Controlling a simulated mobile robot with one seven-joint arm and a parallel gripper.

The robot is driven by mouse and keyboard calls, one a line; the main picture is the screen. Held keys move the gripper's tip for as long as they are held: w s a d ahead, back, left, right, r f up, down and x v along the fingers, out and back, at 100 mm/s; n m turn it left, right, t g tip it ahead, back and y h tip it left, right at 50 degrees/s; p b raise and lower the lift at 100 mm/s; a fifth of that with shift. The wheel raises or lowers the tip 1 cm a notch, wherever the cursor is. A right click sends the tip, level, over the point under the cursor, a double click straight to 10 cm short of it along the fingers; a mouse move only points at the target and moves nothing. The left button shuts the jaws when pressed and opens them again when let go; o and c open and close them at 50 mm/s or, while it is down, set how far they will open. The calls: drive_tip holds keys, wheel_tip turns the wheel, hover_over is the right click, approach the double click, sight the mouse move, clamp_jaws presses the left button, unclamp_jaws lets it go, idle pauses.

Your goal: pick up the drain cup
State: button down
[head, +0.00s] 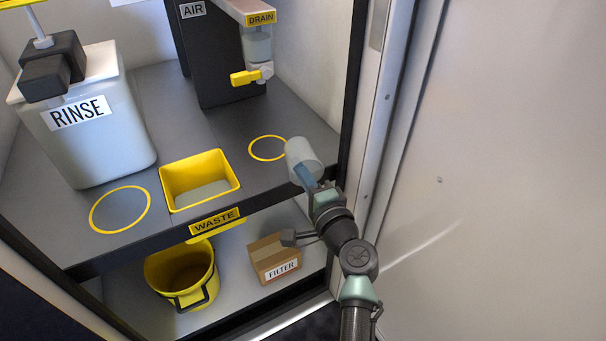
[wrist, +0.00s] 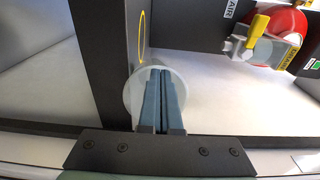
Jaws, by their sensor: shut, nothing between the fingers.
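The drain cup (head: 301,155), pale and translucent, is at the right end of the dark shelf, just right of a yellow ring (head: 254,157). It looks tilted in the head view. My gripper (head: 304,174) has its blue fingers together, overlapping the cup's lower edge in the picture. In the wrist view the shut fingers (wrist: 164,72) lie across the round pale cup (wrist: 133,97) and hide its middle. I cannot tell whether they touch it or reach inside it. Nothing is held between them.
A yellow waste bin (head: 200,200) is set into the shelf. A rinse tank (head: 100,145) stands left. The drain valve (head: 246,77) hangs above the ring. Below are a yellow bucket (head: 160,275) and filter box (head: 268,252). A door frame (head: 385,130) is close on the right.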

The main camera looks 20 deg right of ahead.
drive_tip(key=shift+s+a+p, duration=0.3)
drive_tip(key=shift+s+a, duration=0.15)
drive_tip(key=shift+a, duration=0.45)
drive_tip(key=shift+s+a+p, duration=0.3)
drive_tip(key=shift+s+a, duration=0.1)
drive_tip(key=shift+a, duration=0.45)
drive_tip(key=shift+s, duration=0.15)
